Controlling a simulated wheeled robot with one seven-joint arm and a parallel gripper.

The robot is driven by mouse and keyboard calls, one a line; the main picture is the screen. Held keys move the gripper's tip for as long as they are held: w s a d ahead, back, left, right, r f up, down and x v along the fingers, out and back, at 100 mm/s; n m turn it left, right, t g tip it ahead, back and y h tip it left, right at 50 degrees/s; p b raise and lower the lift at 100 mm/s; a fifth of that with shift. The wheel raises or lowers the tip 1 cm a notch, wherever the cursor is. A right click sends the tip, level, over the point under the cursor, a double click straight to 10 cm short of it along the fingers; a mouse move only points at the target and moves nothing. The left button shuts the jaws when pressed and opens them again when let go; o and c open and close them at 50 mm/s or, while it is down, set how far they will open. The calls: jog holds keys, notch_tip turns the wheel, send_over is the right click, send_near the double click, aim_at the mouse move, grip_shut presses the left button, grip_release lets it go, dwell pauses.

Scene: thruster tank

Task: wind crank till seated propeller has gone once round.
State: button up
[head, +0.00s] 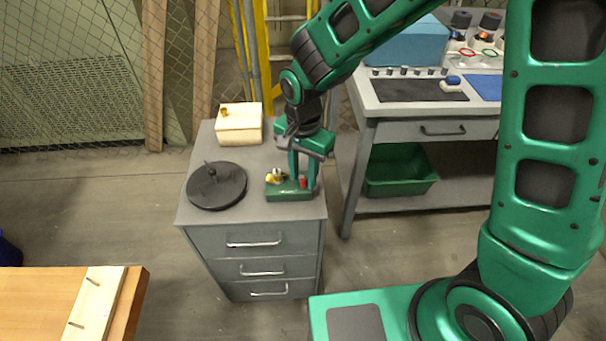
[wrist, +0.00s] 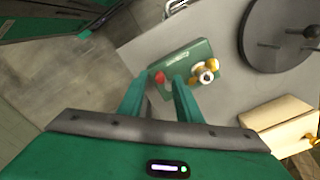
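A small green crank unit (head: 290,194) stands on the grey cabinet top. It shows in the wrist view as a green block (wrist: 186,60). A red knob (head: 303,182) is at its right end. A brass propeller (head: 274,177) with a pale hub is at its left end; in the wrist view, the brass propeller (wrist: 205,71) is clear of my fingers. My gripper (head: 303,180) points down over the unit, its fingers apart. In the wrist view, the red knob (wrist: 160,78) lies between the fingertips, with a gap seemingly visible around it. The crank arm is largely hidden.
A dark round disc (head: 217,186) with an upright peg lies left of the unit. A cream box (head: 239,124) with a brass piece on top stands behind. A workbench (head: 420,130) is at the right, a wooden table (head: 40,300) at the lower left.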

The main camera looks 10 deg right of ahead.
jog(key=shift+f, duration=0.5)
grip_shut()
jog(key=shift+d, duration=0.1)
